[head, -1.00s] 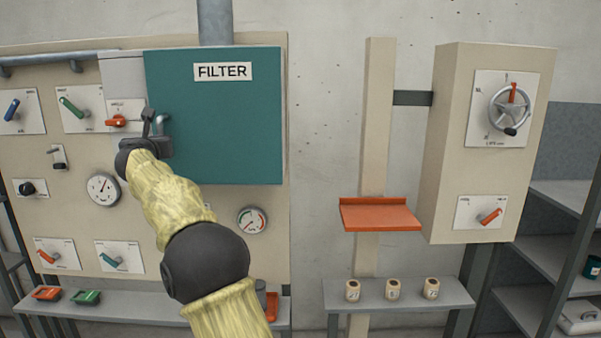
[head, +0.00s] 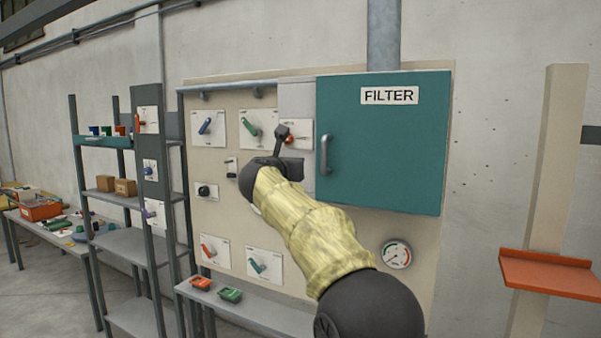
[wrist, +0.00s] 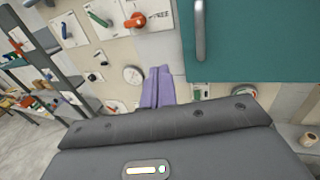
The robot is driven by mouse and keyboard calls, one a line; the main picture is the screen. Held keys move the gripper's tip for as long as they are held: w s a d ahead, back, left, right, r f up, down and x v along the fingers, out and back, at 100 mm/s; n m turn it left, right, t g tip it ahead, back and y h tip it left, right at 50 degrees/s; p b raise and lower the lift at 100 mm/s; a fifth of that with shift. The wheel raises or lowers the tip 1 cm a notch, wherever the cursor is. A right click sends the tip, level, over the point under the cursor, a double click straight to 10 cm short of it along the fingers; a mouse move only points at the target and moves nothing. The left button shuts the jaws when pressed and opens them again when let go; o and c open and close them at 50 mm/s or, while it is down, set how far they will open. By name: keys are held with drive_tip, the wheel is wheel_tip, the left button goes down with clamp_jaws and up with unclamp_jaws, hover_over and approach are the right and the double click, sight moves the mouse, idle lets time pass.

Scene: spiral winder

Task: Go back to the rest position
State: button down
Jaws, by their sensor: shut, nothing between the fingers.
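My gripper (head: 282,132) is raised in front of the panel, just left of the teal FILTER door (head: 410,160) and its grey handle (head: 326,155). It overlaps the card with the red-orange knob in the head view. In the wrist view its fingers (wrist: 158,86) are together and empty, with the panel behind them. The handle (wrist: 199,30) is up and to the right of the fingers there, with a gap between. The door lies flat against its box and looks shut.
The panel (head: 225,225) carries several levers, knobs and gauges. A grey shelf (head: 270,318) with red and green items runs below it. An orange tray (head: 548,274) juts out at right. A rack (head: 120,240) and a loaded table stand at left. Clear floor shows at lower left.

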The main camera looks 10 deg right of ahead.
drive_tip(key=s+a+f+n+g+y, duration=0.15)
drive_tip(key=s+f+n+y, duration=0.3)
drive_tip(key=f+n, duration=0.85)
drive_tip(key=s+a+f+n+g+y, duration=0.1)
drive_tip(key=s+f+n+g+y, duration=0.35)
drive_tip(key=f+n, duration=0.9)
drive_tip(key=s+d+f+n+g+h, duration=0.1)
drive_tip(key=s+d+f+n+g, duration=0.2)
drive_tip(key=s+f+n, duration=0.3)
drive_tip(key=s+d+f+n+g+h+b, duration=0.1)
drive_tip(key=s+d+f+n+g, duration=0.3)
drive_tip(key=s+f, duration=1.1)
drive_tip(key=s+n+g, duration=0.1)
drive_tip(key=s+n, duration=0.2)
drive_tip(key=s, duration=0.6)
drive_tip(key=shift+f+h, duration=0.15)
drive_tip(key=shift+h, duration=0.25)
drive_tip(key=shift+n, duration=0.25)
